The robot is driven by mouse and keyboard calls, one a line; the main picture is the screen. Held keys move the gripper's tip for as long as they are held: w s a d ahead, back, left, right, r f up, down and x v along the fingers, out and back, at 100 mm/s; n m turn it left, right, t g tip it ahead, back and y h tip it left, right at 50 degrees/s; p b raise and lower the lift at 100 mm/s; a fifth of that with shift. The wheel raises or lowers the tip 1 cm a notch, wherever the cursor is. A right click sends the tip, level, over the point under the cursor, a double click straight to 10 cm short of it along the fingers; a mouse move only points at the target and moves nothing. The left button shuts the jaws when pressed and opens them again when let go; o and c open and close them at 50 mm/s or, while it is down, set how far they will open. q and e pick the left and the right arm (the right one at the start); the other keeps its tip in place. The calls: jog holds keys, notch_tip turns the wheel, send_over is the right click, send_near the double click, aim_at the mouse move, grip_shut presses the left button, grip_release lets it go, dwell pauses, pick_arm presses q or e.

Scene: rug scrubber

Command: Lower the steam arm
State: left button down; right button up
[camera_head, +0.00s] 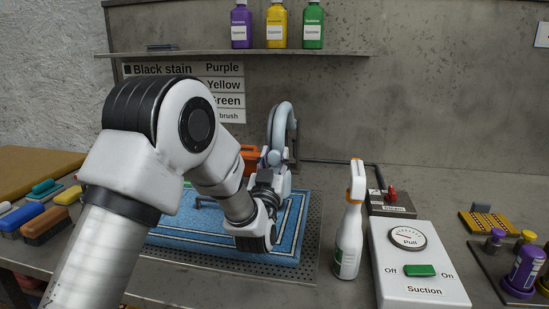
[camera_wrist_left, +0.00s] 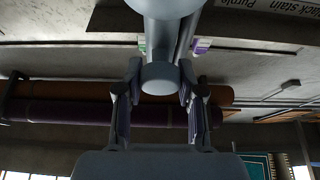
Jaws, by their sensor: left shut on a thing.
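The steam arm (camera_head: 283,118) is a grey-blue curved tube standing up behind the blue rug (camera_head: 180,220), its bend at the top. My left gripper (camera_head: 272,170) reaches over the rug and is shut on the lower end of the steam arm. In the left wrist view the rounded end of the steam arm (camera_wrist_left: 160,78) sits between the two fingers of my left gripper (camera_wrist_left: 159,90). The fingertips are partly hidden in the head view by my own wrist. My right gripper is not in view.
A white spray bottle (camera_head: 349,225) stands right of the rug, beside the white suction box (camera_head: 420,265). A box with a red knob (camera_head: 391,200) is behind it. Brushes (camera_head: 45,223) lie at the left. Bottles stand on the shelf (camera_head: 240,53) above.

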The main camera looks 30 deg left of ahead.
pick_arm(q)
jog(key=shift+f, duration=0.65)
jog(key=c, duration=0.7)
grip_release()
jog(key=shift+r, duration=0.15)
notch_tip(320, 180, up, 10)
jog(key=shift+f, duration=0.1)
jog(key=shift+w, duration=0.1)
